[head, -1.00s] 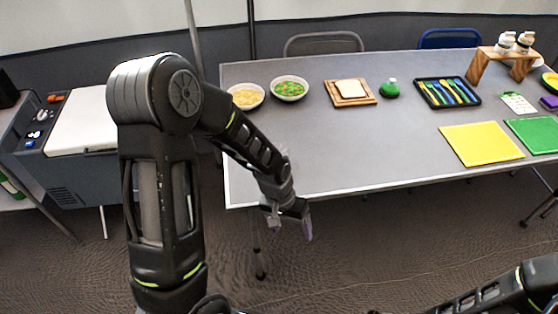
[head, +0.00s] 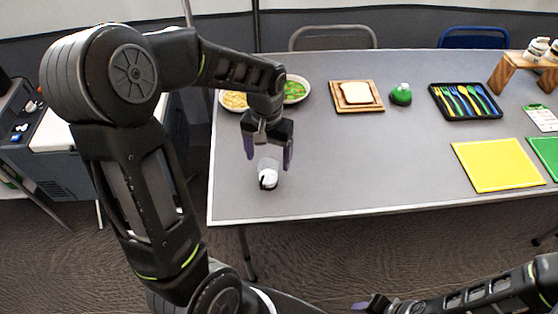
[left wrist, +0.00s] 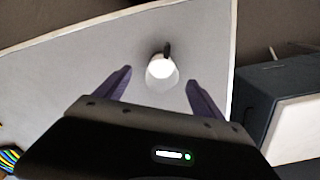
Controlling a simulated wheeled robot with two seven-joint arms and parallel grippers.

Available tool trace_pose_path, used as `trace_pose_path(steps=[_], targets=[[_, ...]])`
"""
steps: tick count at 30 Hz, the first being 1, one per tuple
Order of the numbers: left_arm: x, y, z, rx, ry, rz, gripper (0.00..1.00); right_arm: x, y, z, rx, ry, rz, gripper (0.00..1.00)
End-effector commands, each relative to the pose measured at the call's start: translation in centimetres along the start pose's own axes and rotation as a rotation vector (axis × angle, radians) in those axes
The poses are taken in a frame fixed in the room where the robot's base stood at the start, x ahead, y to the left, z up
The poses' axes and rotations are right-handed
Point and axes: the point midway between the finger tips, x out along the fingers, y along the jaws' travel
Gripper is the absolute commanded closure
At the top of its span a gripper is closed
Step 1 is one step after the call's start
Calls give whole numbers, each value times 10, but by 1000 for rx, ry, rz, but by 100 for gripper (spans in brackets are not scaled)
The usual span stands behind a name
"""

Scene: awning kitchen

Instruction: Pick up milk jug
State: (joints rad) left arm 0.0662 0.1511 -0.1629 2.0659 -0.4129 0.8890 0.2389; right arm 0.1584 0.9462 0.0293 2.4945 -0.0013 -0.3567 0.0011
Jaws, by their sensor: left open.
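The milk jug (head: 268,179) is a small clear jug with white milk and a dark handle. It stands on the grey table near its front left corner. It also shows in the left wrist view (left wrist: 161,70). My left gripper (head: 268,152) is open and empty just above the jug, pointing down. In the left wrist view the jug shows between and slightly beyond the two purple fingers of this gripper (left wrist: 160,77). I see no contact. My right gripper (head: 368,304) shows only partly at the bottom edge of the head view.
The table right of the jug is clear.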

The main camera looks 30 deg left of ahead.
Motion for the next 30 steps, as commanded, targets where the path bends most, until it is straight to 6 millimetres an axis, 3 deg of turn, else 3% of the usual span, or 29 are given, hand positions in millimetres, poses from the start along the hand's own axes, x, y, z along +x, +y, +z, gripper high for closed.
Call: trace_pose_path(steps=[10,18,30], targets=[[1,0,0,0,0,0,22,0,0,1,0,-2,0,64],[25,0,0,0,-1,0,22,0,0,1,0,-1,0,64],[31,-1,0,0,-2,0,22,-2,0,1,0,-1,0,64]])
